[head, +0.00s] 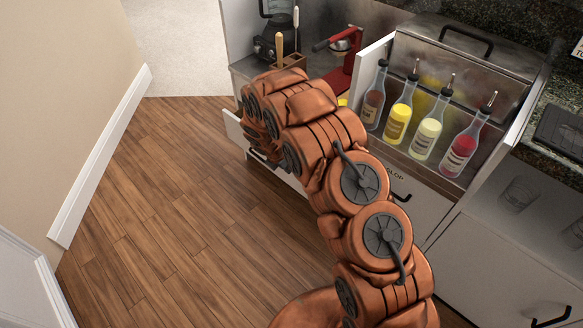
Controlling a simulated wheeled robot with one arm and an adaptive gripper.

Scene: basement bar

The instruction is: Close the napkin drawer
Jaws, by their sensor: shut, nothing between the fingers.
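A white drawer front (234,126) with a dark handle (265,160) shows at the left end of the cabinets, below the counter with the blender. It appears to stand out from the cabinet, over the wooden floor. No napkin label is readable on it. My orange arm reaches from the bottom right up to this drawer and covers much of it, so the drawer's inside and how far it is pulled out are hidden. My gripper is hidden behind the arm's links, so I cannot see whether it touches the drawer.
A steel well holds several bottles (399,122) right of my arm. A blender (277,30), a wooden holder and a red press (341,42) stand on the counter. The wooden floor (165,200) at left is clear.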

